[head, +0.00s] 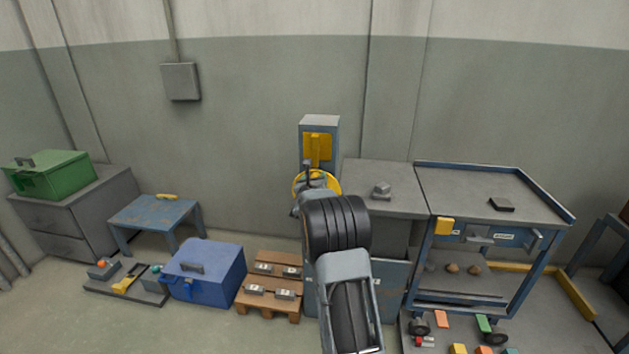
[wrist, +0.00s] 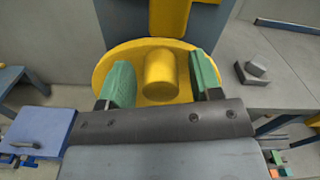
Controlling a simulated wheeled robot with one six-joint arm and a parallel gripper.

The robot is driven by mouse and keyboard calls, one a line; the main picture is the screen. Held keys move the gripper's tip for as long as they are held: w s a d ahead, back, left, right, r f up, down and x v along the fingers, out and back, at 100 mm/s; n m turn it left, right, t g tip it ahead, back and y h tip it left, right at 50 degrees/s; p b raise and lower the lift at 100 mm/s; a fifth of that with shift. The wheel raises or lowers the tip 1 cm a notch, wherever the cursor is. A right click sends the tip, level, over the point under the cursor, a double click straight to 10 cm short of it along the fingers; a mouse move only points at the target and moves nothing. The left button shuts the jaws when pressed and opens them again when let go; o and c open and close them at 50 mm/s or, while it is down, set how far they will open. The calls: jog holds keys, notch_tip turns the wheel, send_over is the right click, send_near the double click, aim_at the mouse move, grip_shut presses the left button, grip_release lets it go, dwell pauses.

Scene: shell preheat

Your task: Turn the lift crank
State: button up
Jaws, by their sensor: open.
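The lift crank is a yellow round wheel (wrist: 101,65) with a yellow cylindrical knob (wrist: 161,73), mounted on a grey post with a yellow plate. In the head view the wheel (head: 331,184) shows beside my arm, on the front of the grey post (head: 335,130). My gripper (wrist: 161,80) is open in the wrist view, with one green finger on each side of the knob. Gaps show between the knob and both fingers. In the head view my arm hides the lower part of the post, and my gripper is mostly hidden there too.
A grey bench (head: 390,175) with a small grey block (head: 381,189) stands right of the post. A blue-framed cart (head: 480,182) is farther right. A blue box (head: 205,268) and a wooden pallet (head: 270,302) lie on the floor left of my arm. The front-left floor is clear.

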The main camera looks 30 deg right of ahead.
jog(key=shift+c, duration=0.3)
grip_shut()
jog(key=shift+f, duration=0.1)
